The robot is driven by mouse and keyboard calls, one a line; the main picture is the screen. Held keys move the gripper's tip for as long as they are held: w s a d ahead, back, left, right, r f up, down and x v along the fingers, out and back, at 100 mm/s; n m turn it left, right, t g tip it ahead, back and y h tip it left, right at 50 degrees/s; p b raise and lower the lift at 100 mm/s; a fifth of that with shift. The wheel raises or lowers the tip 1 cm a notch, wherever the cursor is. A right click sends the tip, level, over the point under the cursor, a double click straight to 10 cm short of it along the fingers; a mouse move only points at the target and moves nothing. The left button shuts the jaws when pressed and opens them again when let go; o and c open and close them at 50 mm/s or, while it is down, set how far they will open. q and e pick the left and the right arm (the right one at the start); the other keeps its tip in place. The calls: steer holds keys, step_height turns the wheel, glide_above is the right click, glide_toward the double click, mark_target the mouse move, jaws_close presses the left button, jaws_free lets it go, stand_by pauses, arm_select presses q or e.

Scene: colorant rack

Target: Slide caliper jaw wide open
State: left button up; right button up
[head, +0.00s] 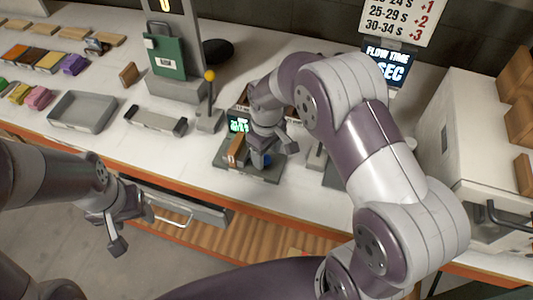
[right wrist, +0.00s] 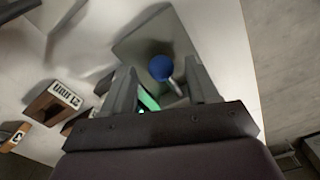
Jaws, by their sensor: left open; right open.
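The caliper station is a grey plate (head: 232,166) on the counter with a small green-lit display (head: 238,122) and an orange-brown block (head: 236,150). A blue knob (head: 266,160) shows beside my right gripper (head: 272,150), which is low over the plate. In the right wrist view the blue knob (right wrist: 161,67) on a thin metal stem lies between the two open fingers (right wrist: 163,88), with no clear contact. The caliper jaws are largely hidden by my gripper. My left gripper (head: 132,229) is open and empty before the counter's front edge.
A yellow-knobbed lever (head: 210,76) stands left of the station, with a grey holder (head: 156,120) and an empty tray (head: 82,111) further left. In the right wrist view a brown block with a printed label (right wrist: 65,95) is close at the left. A white cabinet (head: 470,140) stands at right.

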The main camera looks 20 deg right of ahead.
mark_target(278, 167)
steer(key=shift+w+a+f, duration=0.1)
steer(key=shift+a+f, duration=0.1)
steer(key=shift+f, duration=0.55)
steer(key=shift+d, duration=0.1)
steer(key=shift+c, duration=0.6)
jaws_close()
steer(key=shift+s+d+r+p, duration=0.1)
steer(key=shift+s+d+p, duration=0.2)
steer(key=shift+s+d, duration=0.25)
steer(key=shift+s+d+r+p, duration=0.1)
steer(key=shift+s+d+p, duration=0.2)
steer(key=shift+d, duration=0.35)
steer(key=shift+s+d+f, duration=0.15)
steer(key=shift+s+d, duration=0.05)
steer(key=shift+d, duration=0.1)
